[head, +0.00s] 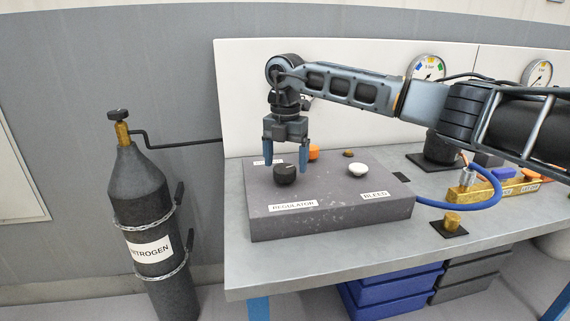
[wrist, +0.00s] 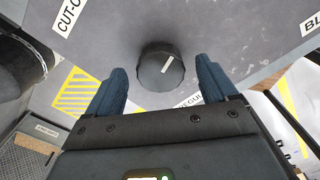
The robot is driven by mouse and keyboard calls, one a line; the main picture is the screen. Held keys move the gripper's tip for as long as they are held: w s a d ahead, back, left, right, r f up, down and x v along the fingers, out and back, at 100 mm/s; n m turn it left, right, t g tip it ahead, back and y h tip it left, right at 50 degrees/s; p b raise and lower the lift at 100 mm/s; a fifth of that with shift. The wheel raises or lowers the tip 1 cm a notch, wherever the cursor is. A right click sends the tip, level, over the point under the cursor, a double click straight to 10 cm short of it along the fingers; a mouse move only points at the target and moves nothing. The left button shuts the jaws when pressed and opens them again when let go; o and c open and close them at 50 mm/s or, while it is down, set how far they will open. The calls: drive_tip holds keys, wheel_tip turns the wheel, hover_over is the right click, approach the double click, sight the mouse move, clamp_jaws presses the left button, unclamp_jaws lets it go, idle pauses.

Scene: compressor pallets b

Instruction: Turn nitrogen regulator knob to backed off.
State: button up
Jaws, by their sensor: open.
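The black regulator knob (head: 285,174) sits on the grey panel block (head: 330,228), behind the label "REGULATOR" (head: 293,206). In the wrist view the knob (wrist: 160,66) is round with a white pointer line that slants toward the upper right. My gripper (head: 287,167) points down with its blue fingers apart, close above the knob. In the wrist view my gripper (wrist: 161,82) has one finger on each side of the knob, with gaps between. The fingers do not appear to touch it. The nitrogen cylinder (head: 150,250) stands upright left of the bench.
On the same block are a white knob (head: 358,169) by the label "BLEED" (head: 375,195), and an orange knob (head: 314,152) just behind my gripper. A blue hose (head: 480,203) and a brass manifold (head: 510,187) lie to the right. Gauges (head: 428,68) stand at the back.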

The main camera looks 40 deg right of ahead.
drive_tip(key=shift+f, duration=0.85)
drive_tip(key=shift+c, duration=0.3)
drive_tip(key=c, duration=1)
drive_tip(key=shift+n, duration=0.3)
